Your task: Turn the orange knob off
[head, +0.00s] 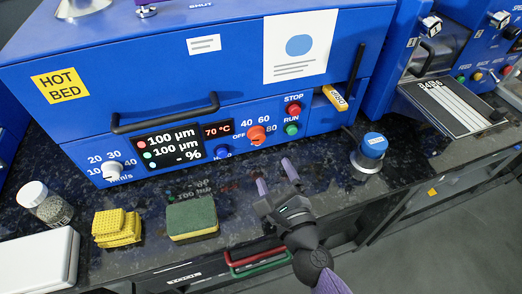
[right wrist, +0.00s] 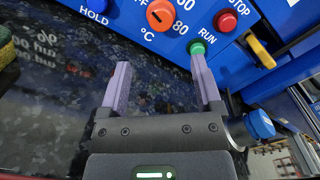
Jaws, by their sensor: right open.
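The orange knob (head: 256,135) is on the blue machine's front panel, among the marks OFF, 40, 60 and 80. A small display (head: 218,130) left of it reads 70 °C. The knob also shows at the top of the right wrist view (right wrist: 160,14), with a white mark on its face; I cannot tell exactly where it points. My right gripper (head: 275,176) is open and empty, below and in front of the knob, apart from it. In the right wrist view its fingers (right wrist: 160,62) point toward the panel. My left gripper is not in view.
A red STOP button (head: 293,109) and green RUN button (head: 292,129) are right of the knob. A blue-capped round container (head: 372,146) stands right of the gripper; a green-topped sponge (head: 192,218) lies left. A long handle (head: 165,113) sticks out of the machine. Dark counter between is clear.

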